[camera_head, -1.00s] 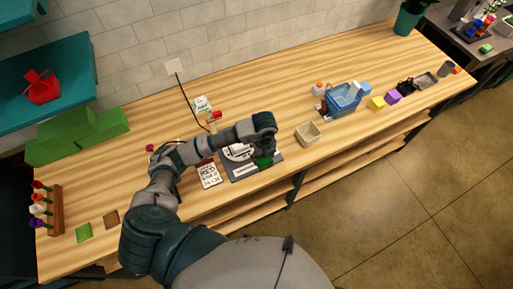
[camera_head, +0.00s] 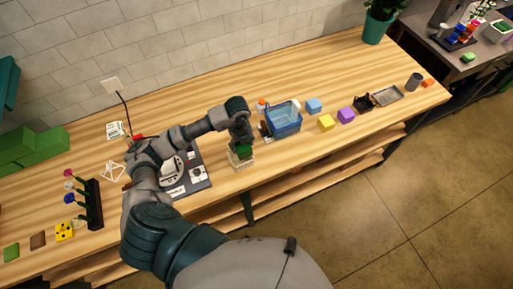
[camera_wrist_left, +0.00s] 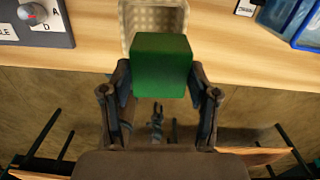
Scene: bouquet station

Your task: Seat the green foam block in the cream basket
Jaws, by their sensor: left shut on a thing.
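The green foam block (camera_head: 244,151) is between the fingers of my left gripper (camera_head: 241,147), at the cream basket (camera_head: 240,166) on the wooden table. In the wrist view the fingers are shut on the sides of the block (camera_wrist_left: 160,66). The basket (camera_wrist_left: 154,18) shows beyond it, its woven floor and far part visible. The block covers the basket's near edge there. I cannot tell whether the block's bottom is above the rim or inside. My right gripper is not in view.
A grey board (camera_head: 198,182) lies close left of the basket. The table's front edge is close to the cream basket.

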